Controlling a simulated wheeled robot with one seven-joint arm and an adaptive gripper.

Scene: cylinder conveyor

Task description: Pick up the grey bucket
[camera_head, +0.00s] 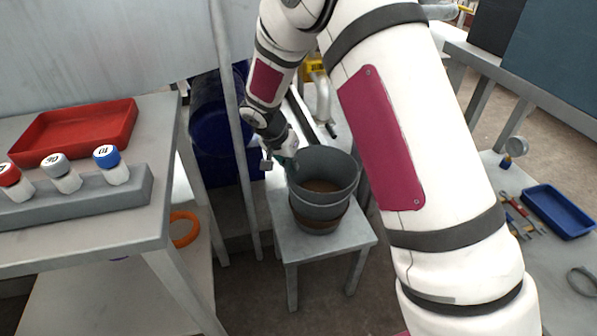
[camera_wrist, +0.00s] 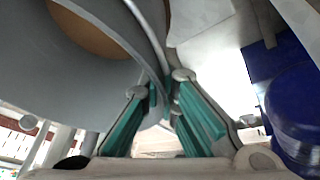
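The grey bucket (camera_head: 338,168) stands upright on a small grey stool, with brown showing inside it. A second rim with a brownish band (camera_head: 318,224) shows just below it, so it seems stacked on another bucket. My gripper (camera_head: 291,163) is at the bucket's upper left rim. In the wrist view, the bucket's curved wall (camera_wrist: 75,85) fills the upper left. The teal-padded fingers of my gripper (camera_wrist: 161,88) lie on either side of the rim, with their tips close against it. The fingertips are partly hidden by the rim.
The stool (camera_head: 353,239) has a little bare top around the buckets. A table (camera_head: 160,215) with a red tray (camera_head: 75,130) and a rack of capped bottles (camera_head: 80,200) is at left. A blue barrel (camera_head: 212,125) stands behind. A blue tray (camera_head: 560,211) lies on the right-hand table.

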